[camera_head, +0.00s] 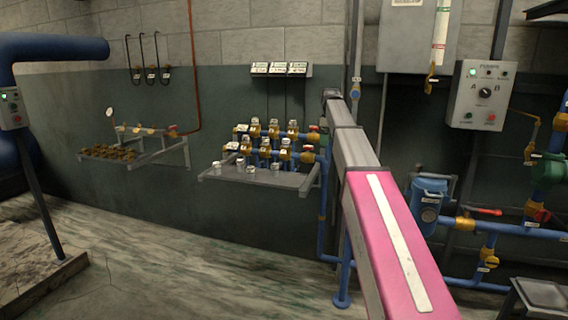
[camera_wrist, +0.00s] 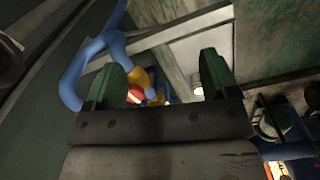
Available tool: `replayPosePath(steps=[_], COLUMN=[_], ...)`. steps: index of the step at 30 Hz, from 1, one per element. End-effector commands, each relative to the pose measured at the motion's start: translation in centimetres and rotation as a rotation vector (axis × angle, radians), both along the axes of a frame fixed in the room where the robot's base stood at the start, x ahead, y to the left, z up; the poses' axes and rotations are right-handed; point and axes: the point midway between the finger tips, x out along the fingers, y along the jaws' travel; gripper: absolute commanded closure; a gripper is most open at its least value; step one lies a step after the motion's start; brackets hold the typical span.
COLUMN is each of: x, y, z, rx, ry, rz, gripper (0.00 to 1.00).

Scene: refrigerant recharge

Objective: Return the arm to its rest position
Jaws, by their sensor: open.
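My arm (camera_head: 385,225), pink and grey, stretches from the bottom right of the head view toward the back wall, its far end beside the valve manifold. My gripper is hard to make out in the head view. In the wrist view my gripper (camera_wrist: 163,82) shows two green fingers spread wide, with nothing held between them. Beyond the fingers are a red part (camera_wrist: 135,96), a small pale round cap (camera_wrist: 197,85) and a grey shelf surface (camera_wrist: 205,50). How far these stand from the fingertips I cannot tell.
A wall shelf (camera_head: 252,177) with a blue and brass manifold (camera_head: 265,148) and small caps stands left of my arm. Blue pipes and a pump (camera_head: 428,198) stand right, below a control box (camera_head: 481,94). A second rack (camera_head: 150,152) is farther left.

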Motion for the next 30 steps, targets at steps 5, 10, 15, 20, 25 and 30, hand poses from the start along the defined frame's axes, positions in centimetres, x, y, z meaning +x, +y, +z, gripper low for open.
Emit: replayPosePath(steps=[5, 10, 15, 20, 25, 30], x=[-1.5, -3.3, -6.5, -11.0, -16.1, -21.7], y=[0.0, 0.0, 0.0, 0.0, 0.0, 0.0], z=[-3.4, -7.6, -13.5, -20.4, -26.9, -32.4], rx=[0.0, 0.0, -0.001, -0.001, -0.001, 0.0], ry=[0.001, 0.002, 0.003, 0.004, 0.002, 0.001], rz=[-0.051, -0.12, -0.224, -0.359, -0.505, -0.648], gripper=[0.2, 0.2, 0.2, 0.2, 0.2, 0.2])
